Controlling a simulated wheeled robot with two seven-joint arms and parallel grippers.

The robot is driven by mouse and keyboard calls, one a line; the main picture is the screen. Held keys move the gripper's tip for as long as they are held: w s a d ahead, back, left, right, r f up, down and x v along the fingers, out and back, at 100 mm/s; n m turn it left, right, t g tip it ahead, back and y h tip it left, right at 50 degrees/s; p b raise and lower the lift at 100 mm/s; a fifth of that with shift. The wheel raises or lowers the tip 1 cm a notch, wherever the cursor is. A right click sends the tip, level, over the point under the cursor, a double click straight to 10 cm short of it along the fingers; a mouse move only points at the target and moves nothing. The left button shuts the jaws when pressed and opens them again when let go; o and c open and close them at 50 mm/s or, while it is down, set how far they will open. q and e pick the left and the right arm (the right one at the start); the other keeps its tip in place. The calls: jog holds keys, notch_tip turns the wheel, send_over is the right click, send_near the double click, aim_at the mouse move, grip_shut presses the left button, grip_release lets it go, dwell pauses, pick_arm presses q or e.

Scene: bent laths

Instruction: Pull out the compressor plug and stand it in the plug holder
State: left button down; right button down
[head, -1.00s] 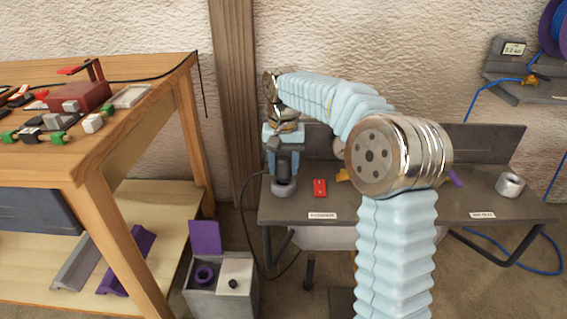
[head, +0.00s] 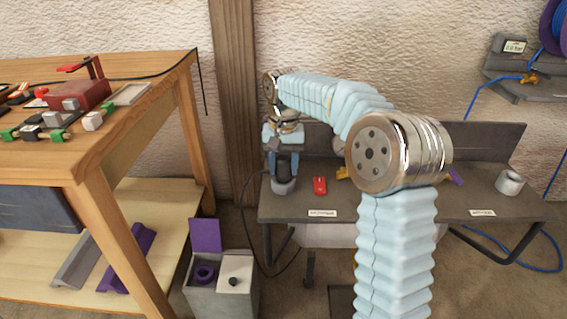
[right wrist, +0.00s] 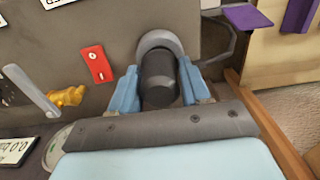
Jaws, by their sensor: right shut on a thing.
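My right gripper (head: 283,172) points down at the left end of the grey bench. It is shut on the compressor plug, a dark cylinder that shows between the blue fingers in the right wrist view (right wrist: 159,76). The plug stands upright at a round grey collar (head: 284,187), which also shows in the right wrist view (right wrist: 158,42). I cannot tell how deep the plug sits in it. A grey open cup (head: 510,183), perhaps the plug holder, stands at the bench's right end. My left gripper is out of view.
A red switch (head: 320,185) and a yellow fitting (head: 343,173) are beside the collar. A dark cable (head: 244,195) hangs off the bench's left edge. A grey box (head: 215,288) stands below; a wooden table (head: 150,130) is at left. My right arm hides the bench's middle.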

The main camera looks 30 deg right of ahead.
jog(key=shift+f, duration=0.5)
dwell(0.9)
jog(key=shift+c, duration=2.3)
grip_release()
jog(key=shift+o, duration=0.5)
jog(key=o, duration=0.4)
jog(key=shift+c, duration=0.2)
jog(key=shift+r, duration=0.1)
